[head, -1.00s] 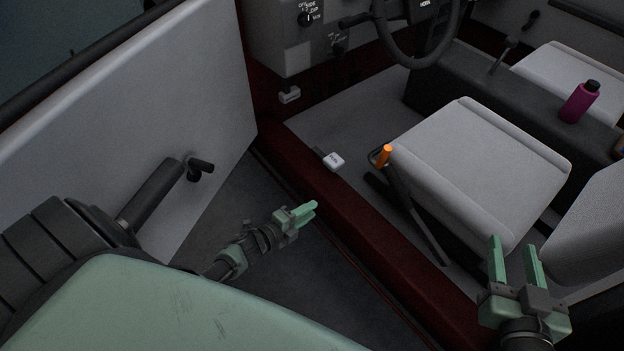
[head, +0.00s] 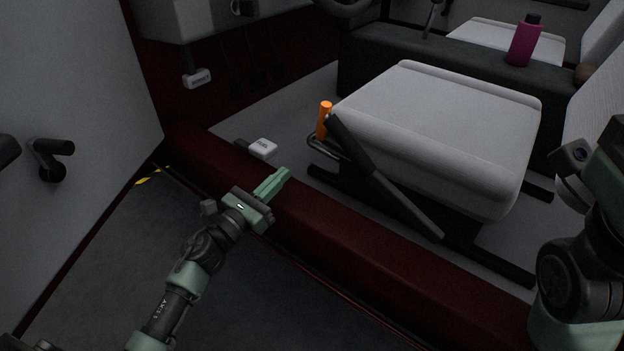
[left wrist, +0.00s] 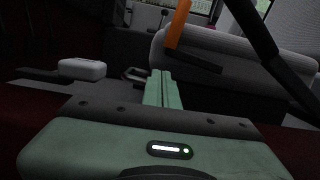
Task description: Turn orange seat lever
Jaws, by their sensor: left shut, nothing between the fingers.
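The orange seat lever (head: 324,120) stands upright at the front left corner of the near seat (head: 430,125). In the left wrist view the orange lever (left wrist: 178,24) shows above my fingers and slightly right. My left gripper (head: 284,173) is shut and empty over the dark red sill, apart from the lever, to its lower left. In the left wrist view its green fingers (left wrist: 162,88) lie together. My right arm shows at the right edge in the head view; its fingertips are not visible.
A black bar (head: 385,180) slants along the near side of the seat. A white pedal-like block (head: 262,148) lies on the cabin floor left of the lever. The red sill (head: 330,235) runs below. An open door (head: 60,90) stands left. A purple bottle (head: 524,42) stands behind.

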